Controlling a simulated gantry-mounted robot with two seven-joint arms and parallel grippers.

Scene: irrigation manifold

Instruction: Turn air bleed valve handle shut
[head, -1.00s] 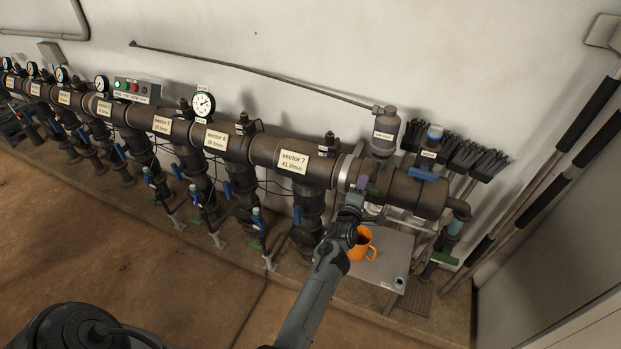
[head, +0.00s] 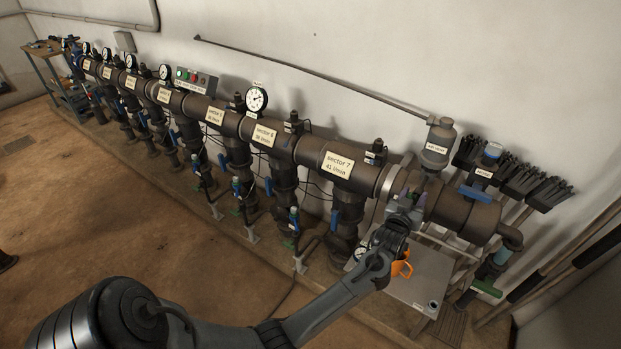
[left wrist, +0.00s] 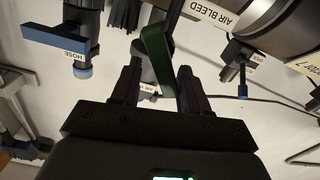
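The air bleed valve's green handle (left wrist: 154,52) shows in the left wrist view, beside the "AIR BLEED" label (left wrist: 216,13) on the dark pipe. My left gripper (left wrist: 157,78) is open, with one finger on each side of the handle's lower end. Gaps show on both sides, and I cannot tell whether either finger touches. In the head view, my left gripper (head: 404,204) is at the manifold's right part, just below the grey air vent (head: 438,140). There the arm hides most of the valve, and only a bit of green shows. My right gripper is not in view.
A blue hose valve handle (head: 475,193) is right of the gripper; it also shows in the left wrist view (left wrist: 58,38). An orange mug (head: 401,265) stands below my wrist on a grey board (head: 425,285).

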